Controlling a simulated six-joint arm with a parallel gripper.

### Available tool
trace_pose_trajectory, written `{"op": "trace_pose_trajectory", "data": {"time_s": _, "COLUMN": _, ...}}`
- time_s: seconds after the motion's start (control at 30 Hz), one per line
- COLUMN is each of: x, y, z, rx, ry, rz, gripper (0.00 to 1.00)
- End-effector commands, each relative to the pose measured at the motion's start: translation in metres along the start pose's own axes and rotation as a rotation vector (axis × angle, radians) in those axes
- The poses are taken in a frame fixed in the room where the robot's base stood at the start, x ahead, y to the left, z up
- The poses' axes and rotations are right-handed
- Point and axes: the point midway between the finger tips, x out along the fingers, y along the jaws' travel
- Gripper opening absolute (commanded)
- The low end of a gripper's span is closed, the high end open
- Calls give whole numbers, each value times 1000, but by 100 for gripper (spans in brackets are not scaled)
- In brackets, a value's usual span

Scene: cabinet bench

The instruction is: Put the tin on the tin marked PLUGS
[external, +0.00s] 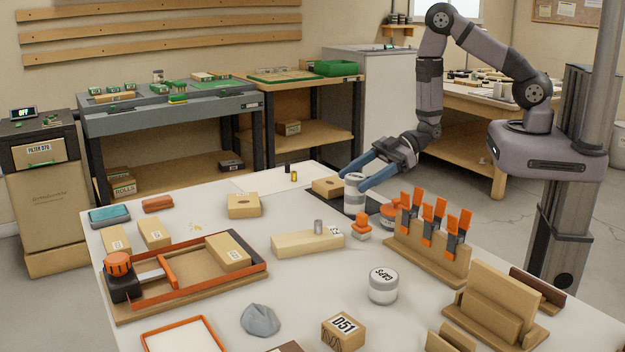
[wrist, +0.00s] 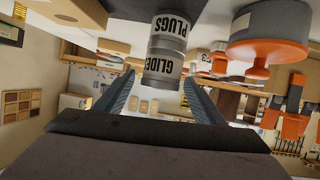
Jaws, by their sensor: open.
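Two grey-white tins stand stacked at the far side of the bench in the external view. The upper tin, marked GLIDES (external: 354,181) and also in the wrist view (wrist: 161,70), rests on the tin marked PLUGS (external: 353,204), whose label shows upside down in the wrist view (wrist: 169,27). My gripper (external: 358,178) is open, with its blue fingers on either side of the upper tin. In the wrist view the fingertips (wrist: 160,78) flank GLIDES, with gaps visible. The stack looks upright.
A wooden block (external: 327,188) stands just left of the stack. An orange-and-grey round item (external: 391,215) and an orange knobbed piece (external: 361,229) are close on the right and front. Orange clamps (external: 433,225) stand farther right. A CAPS tin (external: 383,286) sits nearer the front.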

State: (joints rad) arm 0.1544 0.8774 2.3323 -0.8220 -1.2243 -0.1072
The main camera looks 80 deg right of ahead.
Motion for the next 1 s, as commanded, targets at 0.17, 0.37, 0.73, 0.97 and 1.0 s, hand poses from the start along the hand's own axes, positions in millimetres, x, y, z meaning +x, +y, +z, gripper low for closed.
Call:
{"op": "trace_pose_trajectory", "data": {"time_s": 0.17, "x": -31, "y": 2, "z": 2, "rx": 3, "ry": 0, "rz": 7, "gripper": 63}}
{"op": "trace_pose_trajectory", "data": {"time_s": 0.37, "x": -67, "y": 2, "z": 1, "rx": 2, "ry": 1, "rz": 7, "gripper": 63}}
{"op": "trace_pose_trajectory", "data": {"time_s": 0.73, "x": -103, "y": 0, "z": -1, "rx": 2, "ry": -1, "rz": 1, "gripper": 63}}
{"op": "trace_pose_trajectory", "data": {"time_s": 0.97, "x": -106, "y": 0, "z": 1, "rx": -1, "ry": -5, "rz": 1, "gripper": 63}}
{"op": "trace_pose_trajectory", "data": {"time_s": 1.0, "x": -105, "y": 1, "z": 2, "rx": -3, "ry": -13, "rz": 4, "gripper": 63}}
